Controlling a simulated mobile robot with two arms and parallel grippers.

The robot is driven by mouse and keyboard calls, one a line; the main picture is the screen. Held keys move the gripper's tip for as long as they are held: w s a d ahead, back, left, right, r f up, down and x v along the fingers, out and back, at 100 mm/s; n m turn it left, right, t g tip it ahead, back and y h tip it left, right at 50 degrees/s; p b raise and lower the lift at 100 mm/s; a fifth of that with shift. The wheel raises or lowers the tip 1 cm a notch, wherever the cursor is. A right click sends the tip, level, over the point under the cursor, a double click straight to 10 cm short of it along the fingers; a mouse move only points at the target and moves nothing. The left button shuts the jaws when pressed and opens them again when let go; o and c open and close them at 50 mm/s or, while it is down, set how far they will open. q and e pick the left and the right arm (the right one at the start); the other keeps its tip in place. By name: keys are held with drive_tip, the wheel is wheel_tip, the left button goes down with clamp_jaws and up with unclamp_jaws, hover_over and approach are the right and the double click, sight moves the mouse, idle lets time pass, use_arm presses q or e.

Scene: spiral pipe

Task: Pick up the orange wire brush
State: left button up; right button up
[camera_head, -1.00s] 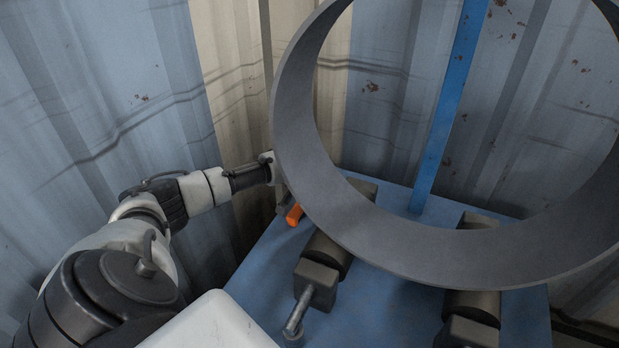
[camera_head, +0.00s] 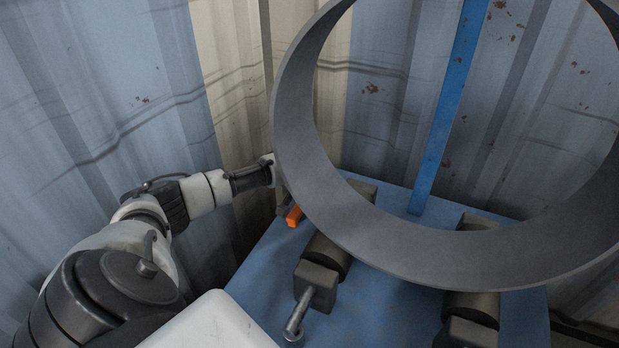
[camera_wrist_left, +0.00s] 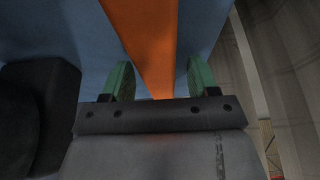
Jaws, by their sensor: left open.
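The orange wire brush (camera_head: 294,215) lies on the blue table at its left edge, just left of the big pipe ring in the head view; only a short orange end shows. In the left wrist view its orange handle (camera_wrist_left: 140,25) runs between the green fingertips of my left gripper (camera_wrist_left: 161,78). Those fingers are open, one on each side of the handle, with a visible gap on both sides. In the head view the pipe ring hides most of this gripper. The brush's bristles are not visible. My right gripper is not in view.
A large grey pipe ring (camera_head: 345,215) stands over dark rollers (camera_head: 328,254) on the blue table (camera_head: 375,310), close to my left wrist. A blue post (camera_head: 447,110) rises behind it. Corrugated metal walls (camera_head: 110,80) close off the left and back.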

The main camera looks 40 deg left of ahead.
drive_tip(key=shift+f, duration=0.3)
use_arm(q)
drive_tip(key=shift+c, duration=0.6)
clamp_jaws()
drive_tip(key=shift+f, duration=0.1)
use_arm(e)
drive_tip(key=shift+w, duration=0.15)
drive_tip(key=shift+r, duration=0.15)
